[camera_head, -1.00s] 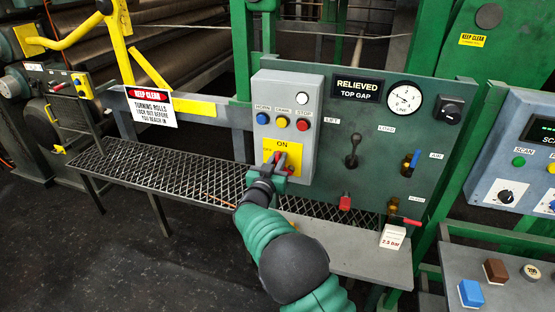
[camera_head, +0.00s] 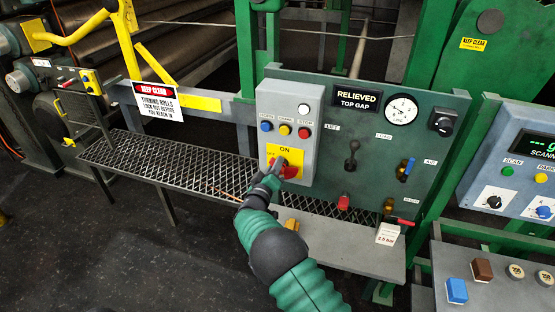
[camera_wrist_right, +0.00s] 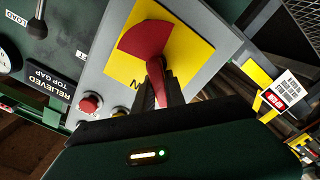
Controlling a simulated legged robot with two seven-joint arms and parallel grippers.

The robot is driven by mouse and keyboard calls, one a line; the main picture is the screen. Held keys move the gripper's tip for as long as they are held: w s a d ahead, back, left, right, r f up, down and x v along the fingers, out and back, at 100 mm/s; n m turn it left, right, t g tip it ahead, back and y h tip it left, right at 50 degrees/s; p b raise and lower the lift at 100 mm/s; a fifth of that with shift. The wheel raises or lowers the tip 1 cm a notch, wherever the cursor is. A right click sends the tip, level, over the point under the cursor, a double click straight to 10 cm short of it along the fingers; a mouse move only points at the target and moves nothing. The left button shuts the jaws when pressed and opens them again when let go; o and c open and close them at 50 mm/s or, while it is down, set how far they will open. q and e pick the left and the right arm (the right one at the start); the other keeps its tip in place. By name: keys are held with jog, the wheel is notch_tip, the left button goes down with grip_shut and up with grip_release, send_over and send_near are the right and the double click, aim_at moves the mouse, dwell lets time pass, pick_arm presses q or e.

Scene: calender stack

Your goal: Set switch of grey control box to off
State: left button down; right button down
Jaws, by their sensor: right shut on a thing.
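The grey control box (camera_head: 290,115) stands on the left of the green panel. On its lower front is a yellow plate (camera_head: 299,155) marked ON at the top, with a red rotary switch (camera_head: 291,172). My right gripper (camera_head: 275,171) is at the switch from the lower left. In the wrist view, the red switch (camera_wrist_right: 147,38) has a narrow lever, and my right gripper (camera_wrist_right: 158,92) is shut on it. There the lever points down toward me, beside the partly hidden ON lettering. The exact lever angle is hard to tell in the head view. My left gripper is not in view.
Blue, yellow and red buttons (camera_head: 304,132) and a white lamp (camera_head: 304,107) sit above the switch. The green panel (camera_head: 385,160) carries a lever, a gauge and valves. A mesh shelf (camera_head: 165,163) runs below to the left. A blue-grey console (camera_head: 515,190) stands at right.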

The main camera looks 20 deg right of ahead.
jog(key=shift+a+f+n+p, duration=0.2)
jog(key=shift+f+n, duration=0.25)
jog(key=shift+n, duration=0.95)
jog(key=shift+a+f+n+p, duration=0.1)
jog(key=shift+f+n+p, duration=0.25)
jog(key=shift+n, duration=1.05)
jog(key=shift+a+f+n+p, duration=0.15)
jog(key=shift+f+n, duration=0.35)
jog(key=shift+n, duration=0.9)
jog(key=shift+f, duration=0.1)
jog(key=c, duration=1.4)
grip_release()
jog(key=shift+w+r, duration=0.15)
jog(key=shift+r, duration=0.1)
